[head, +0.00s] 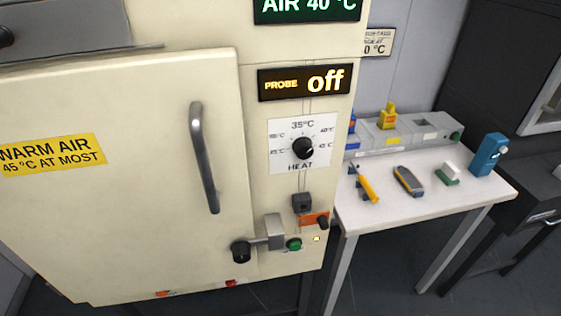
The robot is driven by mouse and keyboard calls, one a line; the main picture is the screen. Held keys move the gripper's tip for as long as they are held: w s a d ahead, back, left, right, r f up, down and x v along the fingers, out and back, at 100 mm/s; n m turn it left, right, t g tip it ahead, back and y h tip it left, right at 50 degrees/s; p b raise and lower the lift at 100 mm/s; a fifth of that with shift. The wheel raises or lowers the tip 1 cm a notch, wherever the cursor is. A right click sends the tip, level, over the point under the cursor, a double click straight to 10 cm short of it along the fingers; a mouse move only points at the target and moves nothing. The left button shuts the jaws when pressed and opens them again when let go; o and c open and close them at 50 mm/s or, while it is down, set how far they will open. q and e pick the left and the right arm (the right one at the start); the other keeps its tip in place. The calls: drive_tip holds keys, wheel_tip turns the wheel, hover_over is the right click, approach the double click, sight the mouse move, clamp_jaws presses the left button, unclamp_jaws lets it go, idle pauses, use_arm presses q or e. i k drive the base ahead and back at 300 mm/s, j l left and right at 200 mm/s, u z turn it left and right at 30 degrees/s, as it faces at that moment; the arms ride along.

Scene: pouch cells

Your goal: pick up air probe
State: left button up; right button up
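No item is labelled as the air probe, and I cannot tell for sure which one it is. An orange piece with a dark round end (314,219) sits on the cabinet front, below a small dark block (301,203). The probe display (304,82) on the cabinet reads "off". Neither of my grippers is in the head view.
The cream cabinet (120,215) has a shut door with a grey vertical handle (205,158). A heat dial (303,148) and a green button (294,244) are beside it. The table also holds a grey-yellow device (408,181), a green-white block (448,173) and a blue container (488,155).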

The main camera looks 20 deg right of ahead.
sight(369, 191)
drive_tip(key=z, duration=1)
